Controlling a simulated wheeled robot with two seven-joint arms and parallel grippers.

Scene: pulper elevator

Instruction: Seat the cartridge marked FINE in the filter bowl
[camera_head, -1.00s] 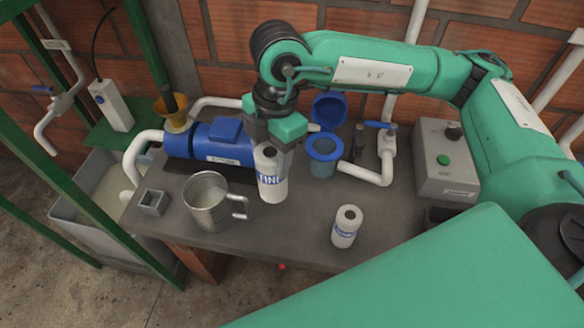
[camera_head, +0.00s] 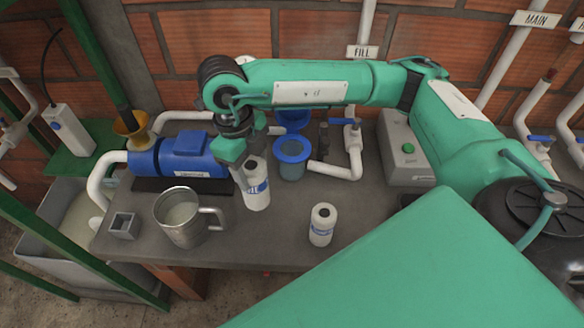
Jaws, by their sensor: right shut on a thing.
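A white cartridge (camera_head: 257,190) with blue lettering, only partly legible, stands upright in my right gripper (camera_head: 243,170). The gripper is shut on its upper part. The filter bowl (camera_head: 292,170) has a blue rim and an open top, and is just right of and behind the held cartridge. They appear apart. Its blue lid (camera_head: 293,119) is behind it, partly hidden by my arm. I cannot tell whether the held cartridge touches the bench. My left gripper is not in view.
A metal mug (camera_head: 180,214) and small square grey holder (camera_head: 122,226) stand left on the grey bench (camera_head: 275,238). A blue pump (camera_head: 181,156) lies behind the mug. White pipe (camera_head: 338,172) with a blue-handled valve and a grey control box (camera_head: 404,155) are right of the bowl.

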